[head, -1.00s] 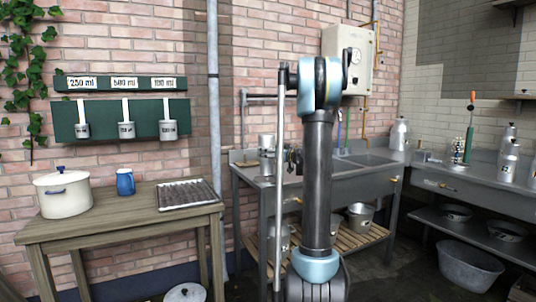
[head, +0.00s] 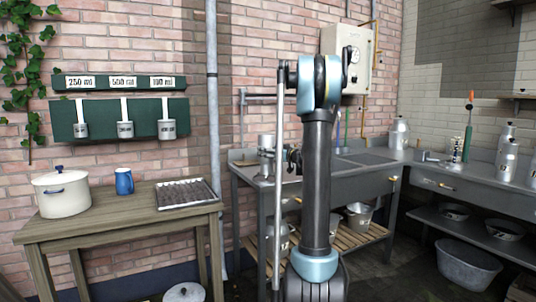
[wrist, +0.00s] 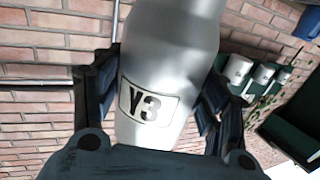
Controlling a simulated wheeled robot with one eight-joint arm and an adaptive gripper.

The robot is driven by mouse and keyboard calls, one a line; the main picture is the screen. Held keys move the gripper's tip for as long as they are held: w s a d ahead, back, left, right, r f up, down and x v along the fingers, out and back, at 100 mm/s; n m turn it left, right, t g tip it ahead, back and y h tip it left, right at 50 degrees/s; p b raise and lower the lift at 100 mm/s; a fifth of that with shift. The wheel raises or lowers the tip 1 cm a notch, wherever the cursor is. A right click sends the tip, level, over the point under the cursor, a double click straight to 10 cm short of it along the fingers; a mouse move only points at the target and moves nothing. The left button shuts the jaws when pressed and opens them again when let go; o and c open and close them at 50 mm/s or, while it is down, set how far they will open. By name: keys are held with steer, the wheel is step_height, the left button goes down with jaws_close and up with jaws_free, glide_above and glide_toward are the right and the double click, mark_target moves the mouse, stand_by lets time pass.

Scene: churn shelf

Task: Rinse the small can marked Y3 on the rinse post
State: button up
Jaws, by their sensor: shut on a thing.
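The small can marked Y3 (wrist: 172,35) is grey metal with a framed Y3 label facing the wrist camera. My gripper (wrist: 152,88) is shut on it, one dark finger on each side of its body. In the head view the can (head: 266,143) is above the left end of the sink counter, and my gripper (head: 291,158) is just right of it, partly behind my arm. I cannot tell whether the can touches anything below. I cannot make out the rinse post for certain; a small metal fitting (head: 428,156) stands on the right counter.
The sink counter (head: 256,181) has a basin (head: 368,158) right of my arm. A larger can (head: 399,134) stands behind it, and several cans (head: 508,158) stand at right.

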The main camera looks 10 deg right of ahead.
mark_target(272, 139)
steer(key=shift+f, duration=0.45)
stand_by(2.4)
steer(key=shift+r, duration=0.1)
stand_by(1.8)
steer(key=shift+r, duration=3.4)
